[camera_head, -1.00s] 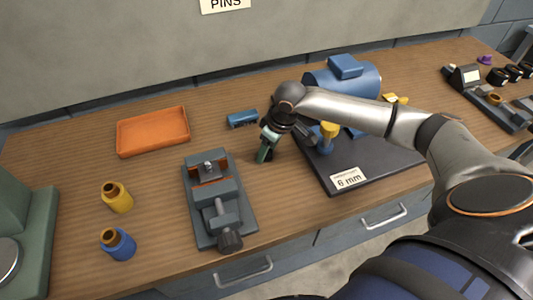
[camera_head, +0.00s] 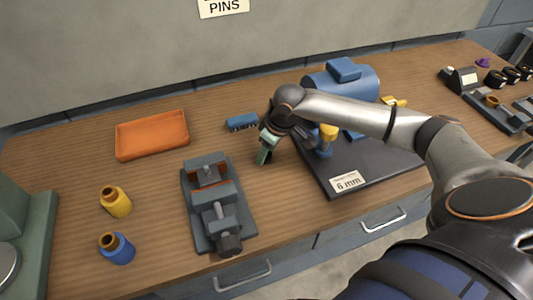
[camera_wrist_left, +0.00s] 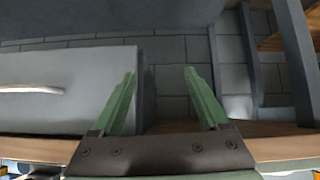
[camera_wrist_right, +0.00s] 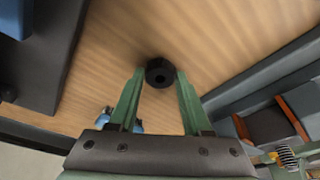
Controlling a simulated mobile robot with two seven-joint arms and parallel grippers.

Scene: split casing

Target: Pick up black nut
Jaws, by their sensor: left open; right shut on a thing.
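The black nut (camera_wrist_right: 160,72) shows in the right wrist view as a small dark ring with a hole, over the wooden bench. My right gripper (camera_wrist_right: 160,78) is shut on it, with one green fingertip on each side. In the head view my right gripper (camera_head: 264,157) points down at the bench between the vise and the dark board; the nut cannot be made out there. Whether the nut still touches the bench is unclear. My left gripper (camera_wrist_left: 160,74) is open and empty in the left wrist view, and is out of the head view.
A grey vise (camera_head: 218,205) stands left of my right gripper. A blue block (camera_head: 241,122) lies behind it. The dark board (camera_head: 375,172) with a blue motor casing (camera_head: 345,84) is at right. An orange tray (camera_head: 152,134), yellow bushing (camera_head: 116,202) and blue bushing (camera_head: 117,248) are at left.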

